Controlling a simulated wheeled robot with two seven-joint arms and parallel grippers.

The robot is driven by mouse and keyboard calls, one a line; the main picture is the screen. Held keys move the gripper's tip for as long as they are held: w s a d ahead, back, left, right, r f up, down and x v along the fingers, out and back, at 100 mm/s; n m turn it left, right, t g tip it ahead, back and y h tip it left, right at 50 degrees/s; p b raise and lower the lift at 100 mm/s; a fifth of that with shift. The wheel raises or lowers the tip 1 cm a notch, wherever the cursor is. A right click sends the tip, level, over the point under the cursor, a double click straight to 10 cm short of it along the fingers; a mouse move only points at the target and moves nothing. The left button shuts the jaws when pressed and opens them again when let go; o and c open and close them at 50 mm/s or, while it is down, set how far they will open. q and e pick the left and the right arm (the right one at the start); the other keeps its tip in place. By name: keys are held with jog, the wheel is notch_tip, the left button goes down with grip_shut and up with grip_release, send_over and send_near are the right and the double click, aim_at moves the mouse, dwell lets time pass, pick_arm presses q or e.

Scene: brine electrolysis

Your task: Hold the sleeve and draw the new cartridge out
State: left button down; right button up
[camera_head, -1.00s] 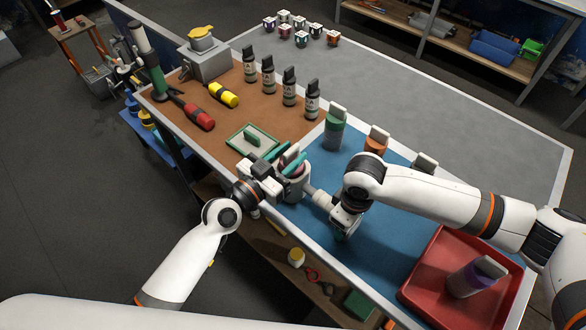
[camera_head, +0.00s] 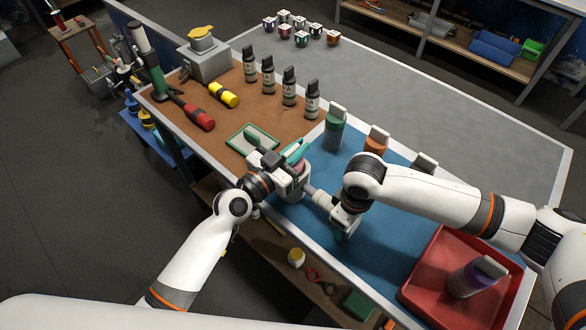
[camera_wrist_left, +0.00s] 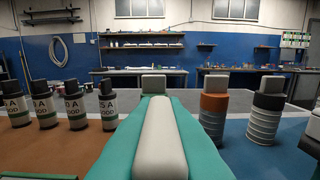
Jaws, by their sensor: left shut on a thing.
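My left gripper (camera_head: 297,152) is over the sleeve, its teal fingers shut on the pale grip tab of a cartridge. In the left wrist view that tab (camera_wrist_left: 161,135) fills the space between the fingers. A bit of the cartridge's pink body (camera_head: 299,167) shows below the fingers in the head view; the gripper hides the rest.
A green cartridge (camera_head: 334,130), an orange one (camera_head: 376,142) and a grey one (camera_head: 425,163) stand behind on the blue mat (camera_head: 390,235). A red tray (camera_head: 425,275) at front right holds a purple cartridge (camera_head: 470,280). A green-rimmed tray (camera_head: 236,144) and several bottles are on the left.

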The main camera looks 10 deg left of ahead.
pick_arm(q)
jog(key=shift+r, duration=0.25)
jog(key=shift+r, duration=4.3)
pick_arm(e)
jog(key=o, duration=1.3)
jog(key=shift+c, duration=0.2)
notch_tip(320, 180, up, 12)
jog(key=shift+f, duration=0.15)
